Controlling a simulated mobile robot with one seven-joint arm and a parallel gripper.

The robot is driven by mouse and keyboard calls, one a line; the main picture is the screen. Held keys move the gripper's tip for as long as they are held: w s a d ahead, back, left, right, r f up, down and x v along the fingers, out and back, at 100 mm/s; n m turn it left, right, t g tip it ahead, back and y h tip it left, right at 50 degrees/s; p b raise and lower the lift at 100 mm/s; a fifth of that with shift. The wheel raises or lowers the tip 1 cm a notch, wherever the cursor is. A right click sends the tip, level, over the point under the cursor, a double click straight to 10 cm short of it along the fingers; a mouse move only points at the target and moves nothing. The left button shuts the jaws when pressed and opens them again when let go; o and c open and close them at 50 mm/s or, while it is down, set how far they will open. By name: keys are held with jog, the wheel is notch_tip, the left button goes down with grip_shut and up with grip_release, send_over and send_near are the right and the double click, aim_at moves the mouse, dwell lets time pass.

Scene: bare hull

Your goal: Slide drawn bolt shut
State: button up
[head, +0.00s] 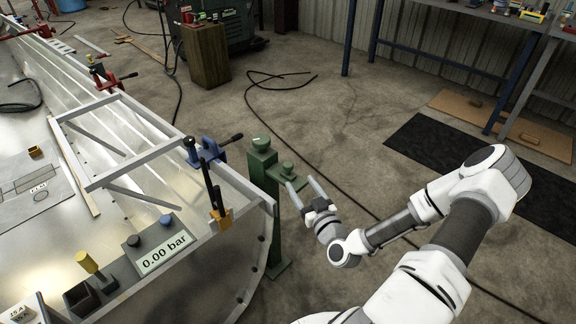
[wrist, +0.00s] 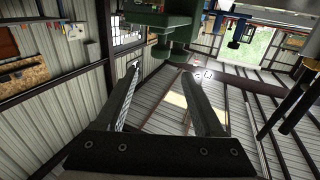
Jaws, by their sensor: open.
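No part is clearly recognisable as a bolt. A green post (head: 263,200) stands beside the metal hull's curved end, with a green side bracket (head: 291,180) carrying a small round knob (head: 287,168). My gripper (head: 303,185) is open and empty at the bracket's near right side. One fingertip is close to the bracket; I cannot tell whether they touch. In the wrist view the two fingers (wrist: 160,72) are spread, and a green body (wrist: 157,18) with a rounded green part (wrist: 174,52) sits at or just beyond their tips.
On the hull's edge are a blue clamp (head: 207,152) with a black handle, an orange-and-black clamp (head: 219,212) and a gauge box (head: 160,250) reading 0.00 bar. A black cable (head: 285,112) crosses the floor. Open floor lies right of the post, with a black mat (head: 480,170) beyond.

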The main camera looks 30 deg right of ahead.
aim_at(290, 168)
jog(key=w+b, duration=0.1)
jog(key=w, duration=0.9)
jog(key=shift+w+d, duration=0.1)
jog(key=shift+d, duration=0.1)
grip_shut()
dwell(1.0)
